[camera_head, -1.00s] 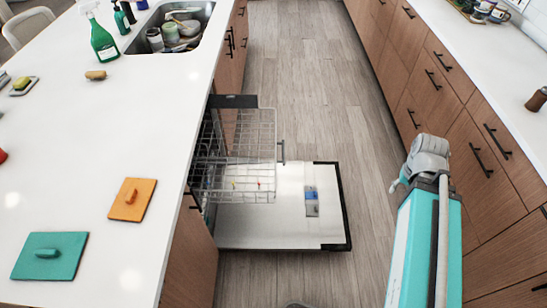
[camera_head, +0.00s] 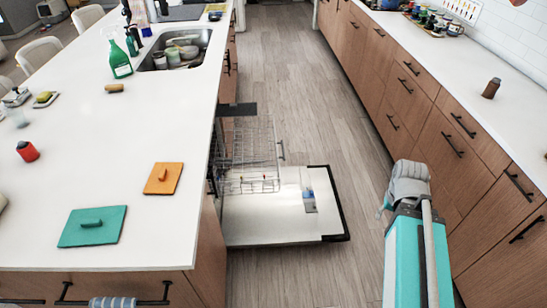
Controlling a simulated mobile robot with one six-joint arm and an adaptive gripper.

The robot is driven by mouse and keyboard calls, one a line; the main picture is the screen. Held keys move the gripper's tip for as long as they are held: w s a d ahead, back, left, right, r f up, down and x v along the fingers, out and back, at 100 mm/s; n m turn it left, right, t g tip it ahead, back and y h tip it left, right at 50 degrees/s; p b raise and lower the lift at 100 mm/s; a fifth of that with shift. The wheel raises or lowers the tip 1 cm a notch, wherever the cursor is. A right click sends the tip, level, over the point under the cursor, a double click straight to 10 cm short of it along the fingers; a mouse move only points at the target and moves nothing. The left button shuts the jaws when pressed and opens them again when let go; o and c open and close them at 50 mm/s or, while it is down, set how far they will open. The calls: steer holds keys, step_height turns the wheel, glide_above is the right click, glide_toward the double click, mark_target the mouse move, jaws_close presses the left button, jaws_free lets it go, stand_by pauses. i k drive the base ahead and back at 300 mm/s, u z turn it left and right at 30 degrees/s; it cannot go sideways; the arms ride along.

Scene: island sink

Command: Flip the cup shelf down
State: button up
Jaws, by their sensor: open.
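The dishwasher (camera_head: 285,226) stands in the left island with its door lying open and flat over the floor. Its wire upper rack (camera_head: 250,186) is pulled out above the door. A wire panel (camera_head: 252,142) shows at the rack's far side and looks raised. It may be the cup shelf, but the thin wires make its exact tilt hard to tell. My teal and grey arm stands at the right, apart from the rack. My gripper cannot be made out in this view.
Drawers (camera_head: 440,150) line the right side. The floor (camera_head: 310,100) beyond the door is clear.

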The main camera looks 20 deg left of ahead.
mark_target(242, 108)
steer(key=k, duration=0.45)
steer(key=z, duration=0.8)
steer(key=i, duration=2.15)
steer(key=u, duration=0.6)
